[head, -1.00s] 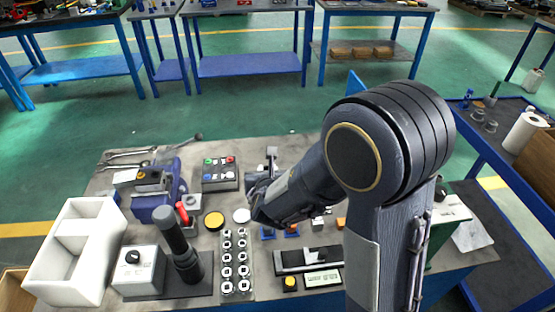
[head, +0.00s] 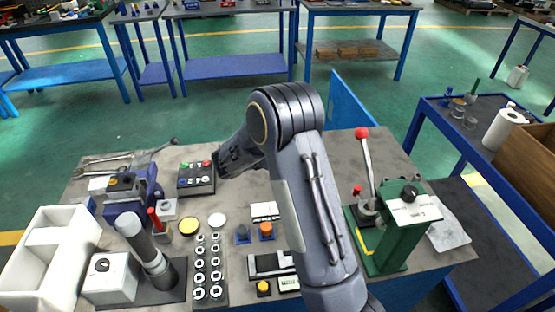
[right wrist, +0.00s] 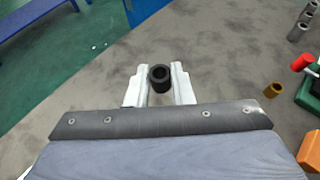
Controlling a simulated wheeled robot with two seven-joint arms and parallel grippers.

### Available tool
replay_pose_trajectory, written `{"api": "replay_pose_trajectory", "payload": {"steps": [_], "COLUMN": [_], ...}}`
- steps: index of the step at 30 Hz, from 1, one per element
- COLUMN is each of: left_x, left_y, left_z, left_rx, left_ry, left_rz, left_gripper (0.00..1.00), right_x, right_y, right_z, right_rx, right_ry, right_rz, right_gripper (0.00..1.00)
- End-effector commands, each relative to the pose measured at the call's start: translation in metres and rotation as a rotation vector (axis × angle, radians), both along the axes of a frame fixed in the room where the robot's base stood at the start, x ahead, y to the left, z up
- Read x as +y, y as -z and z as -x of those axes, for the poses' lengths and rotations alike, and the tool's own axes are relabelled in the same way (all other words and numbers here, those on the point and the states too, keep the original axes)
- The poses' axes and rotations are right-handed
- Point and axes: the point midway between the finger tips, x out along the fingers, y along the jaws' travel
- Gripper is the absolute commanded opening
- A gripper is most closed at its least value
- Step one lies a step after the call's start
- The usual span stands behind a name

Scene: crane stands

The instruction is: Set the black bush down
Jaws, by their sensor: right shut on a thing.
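The black bush (right wrist: 160,80) is a short dark ring with its open bore facing the right wrist camera. It sits between the two pale fingers of my right gripper (right wrist: 159,88), which is shut on it. Grey table top shows around and beyond it; I cannot tell its height over the table. In the head view my right arm (head: 300,180) reaches in over the table and bends down to the left, and its links hide the bush and fingertips. My left gripper is in neither view.
A brass bush (right wrist: 273,90) stands on grey table right of the gripper. A green press (head: 400,235) with a red-knobbed lever stands on the right. A button box (head: 196,180), blue vise (head: 125,200) and white tray (head: 45,240) are on the left.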

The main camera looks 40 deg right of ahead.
Motion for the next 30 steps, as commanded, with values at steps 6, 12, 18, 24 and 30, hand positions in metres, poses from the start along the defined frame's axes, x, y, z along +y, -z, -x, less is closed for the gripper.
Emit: {"api": "replay_pose_trajectory", "payload": {"steps": [6, 12, 18, 24, 30], "left_x": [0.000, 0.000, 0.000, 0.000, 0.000], "left_y": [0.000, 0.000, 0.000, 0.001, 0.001], "left_z": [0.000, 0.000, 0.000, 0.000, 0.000], "left_rx": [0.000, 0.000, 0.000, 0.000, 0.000], "left_ry": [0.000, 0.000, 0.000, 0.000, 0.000], "left_rz": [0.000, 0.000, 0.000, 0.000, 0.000], "left_gripper": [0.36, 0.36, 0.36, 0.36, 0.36], "right_x": [-0.029, -0.039, -0.046, -0.045, -0.045], "right_y": [0.039, 0.054, 0.070, 0.095, 0.094], "right_z": [-0.025, -0.035, -0.041, -0.040, -0.040], "right_rx": [0.002, -0.001, 0.002, 0.000, -0.002], "right_ry": [-0.001, -0.002, -0.002, -0.002, -0.002], "right_rz": [0.000, 0.000, -0.001, -0.001, -0.001], "right_gripper": [0.00, 0.00, 0.00, 0.00, 0.00]}}
